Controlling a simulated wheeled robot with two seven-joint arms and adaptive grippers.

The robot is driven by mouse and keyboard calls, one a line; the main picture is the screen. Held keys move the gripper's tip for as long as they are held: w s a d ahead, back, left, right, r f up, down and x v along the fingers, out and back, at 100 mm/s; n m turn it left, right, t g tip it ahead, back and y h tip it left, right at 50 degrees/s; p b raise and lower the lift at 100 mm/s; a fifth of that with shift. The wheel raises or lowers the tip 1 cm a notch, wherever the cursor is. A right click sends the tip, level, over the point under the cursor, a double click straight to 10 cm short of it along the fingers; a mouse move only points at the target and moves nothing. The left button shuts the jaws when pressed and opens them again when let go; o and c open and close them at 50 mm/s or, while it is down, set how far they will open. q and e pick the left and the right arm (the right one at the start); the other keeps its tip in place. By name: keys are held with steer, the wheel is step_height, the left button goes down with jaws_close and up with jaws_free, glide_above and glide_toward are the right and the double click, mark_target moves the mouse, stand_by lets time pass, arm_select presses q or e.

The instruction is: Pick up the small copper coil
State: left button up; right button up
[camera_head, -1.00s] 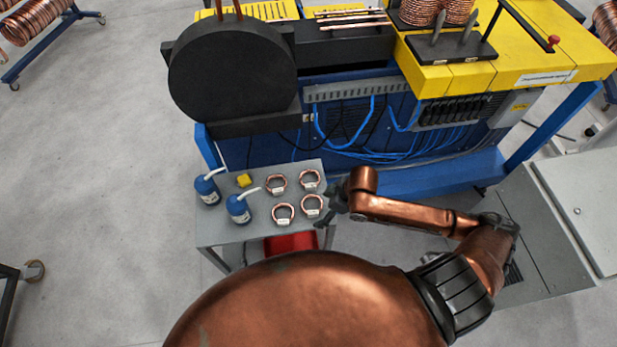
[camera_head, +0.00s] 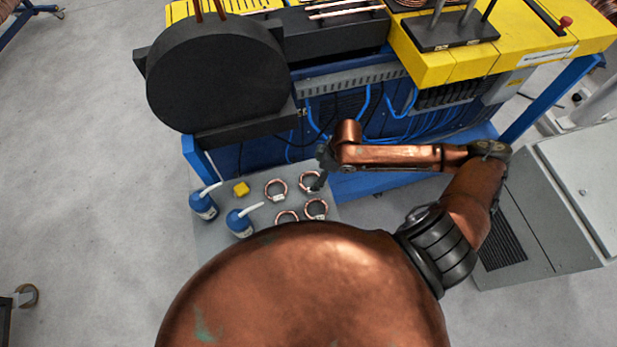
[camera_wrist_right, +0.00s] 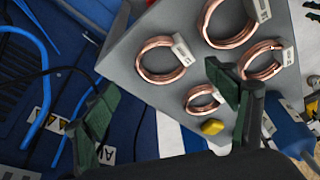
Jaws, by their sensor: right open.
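Several copper coils with white tags lie flat on a grey table top. In the head view these include a left back coil (camera_head: 267,191), a right back coil (camera_head: 302,184), a right front coil (camera_head: 326,209) and a left front coil partly hidden by my body (camera_head: 278,215). In the right wrist view the coil beside the yellow block looks smallest (camera_wrist_right: 190,104); a larger coil (camera_wrist_right: 141,66) lies beyond it. My right gripper (camera_head: 321,170) is open and empty, close to the right back coil. Its spread fingers show in the wrist view (camera_wrist_right: 163,92). My left gripper is out of view.
Behind the table is a blue and yellow machine (camera_head: 450,68) with blue cables. A grey cabinet (camera_head: 580,185) stands at the right.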

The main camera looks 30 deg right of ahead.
mark_target(309, 183)
steer(key=shift+x, duration=0.9)
steer(key=x, duration=0.2)
steer(key=shift+w+a+f, duration=0.15)
steer(key=shift+a+f, duration=0.15)
steer(key=shift+a, duration=0.05)
steer(key=shift+w+a+f, duration=0.1)
steer(key=shift+f, duration=0.55)
steer(key=c, duration=0.7)
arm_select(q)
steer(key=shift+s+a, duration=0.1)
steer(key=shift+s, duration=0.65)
arm_select(e)
steer(key=c, duration=0.6)
